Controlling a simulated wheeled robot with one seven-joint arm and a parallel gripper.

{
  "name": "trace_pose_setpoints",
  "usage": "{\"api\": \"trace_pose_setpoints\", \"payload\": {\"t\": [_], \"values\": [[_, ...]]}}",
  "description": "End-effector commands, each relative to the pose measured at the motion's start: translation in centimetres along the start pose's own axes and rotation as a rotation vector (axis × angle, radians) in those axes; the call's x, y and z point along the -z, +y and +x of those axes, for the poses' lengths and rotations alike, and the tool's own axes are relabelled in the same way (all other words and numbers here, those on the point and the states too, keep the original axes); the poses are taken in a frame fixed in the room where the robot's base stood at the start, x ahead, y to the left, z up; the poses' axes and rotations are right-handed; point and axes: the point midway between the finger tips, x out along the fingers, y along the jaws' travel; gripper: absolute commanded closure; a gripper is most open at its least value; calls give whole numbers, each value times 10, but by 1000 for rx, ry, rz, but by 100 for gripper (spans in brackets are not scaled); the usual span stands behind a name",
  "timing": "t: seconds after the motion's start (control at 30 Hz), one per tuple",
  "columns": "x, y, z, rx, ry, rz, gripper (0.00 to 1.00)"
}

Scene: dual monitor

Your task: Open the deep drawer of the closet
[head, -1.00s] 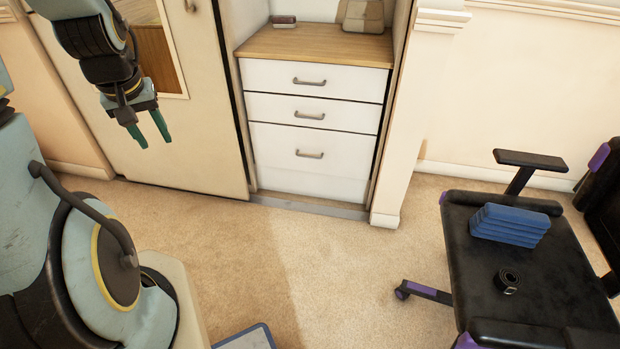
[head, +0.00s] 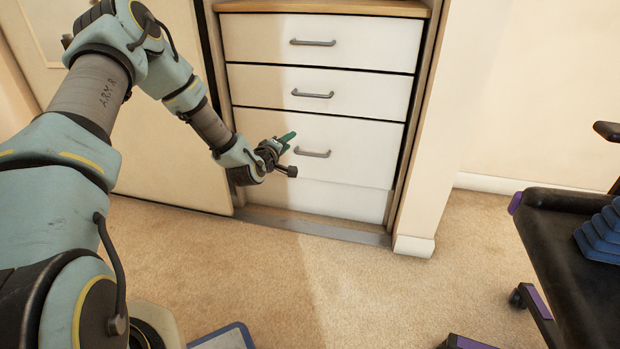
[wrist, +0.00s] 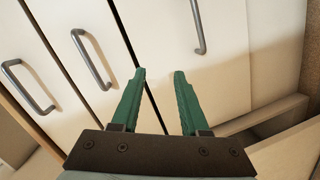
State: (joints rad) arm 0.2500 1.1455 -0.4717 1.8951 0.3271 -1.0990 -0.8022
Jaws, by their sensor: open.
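The closet holds a stack of three white drawers. The deep drawer (head: 360,160) is the lowest and tallest, and it looks shut. Its grey bar handle (head: 312,153) is at the drawer's upper middle; in the wrist view this handle (wrist: 199,28) is at the upper right, ahead of the fingertips. My gripper (head: 287,140) is in front of the drawer, just left of the handle in the head view. In the wrist view its green fingers (wrist: 160,72) are apart with nothing between them. The handle is outside the fingers, and I see no contact.
The top drawer (head: 260,35) and middle drawer (head: 250,90) are shut above it, each with its own handle. A closet door (head: 160,150) stands at the left. A black chair (head: 560,240) is at the right. The carpet (head: 350,290) before the drawer is clear.

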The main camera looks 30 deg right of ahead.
Motion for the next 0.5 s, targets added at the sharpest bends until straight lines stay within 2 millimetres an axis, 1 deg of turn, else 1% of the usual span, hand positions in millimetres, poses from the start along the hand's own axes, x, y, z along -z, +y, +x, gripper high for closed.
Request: {"api": "trace_pose_setpoints", "payload": {"t": [0.03,0.1,0.2,0.33,0.5], "values": [[-26,-34,14,-46,21,-59,55],[-43,-50,24,-116,59,-139,55],[-62,-72,34,-201,110,-241,55],[-78,-90,39,-282,159,-337,55],[-85,-98,41,-331,191,-394,55]]}}
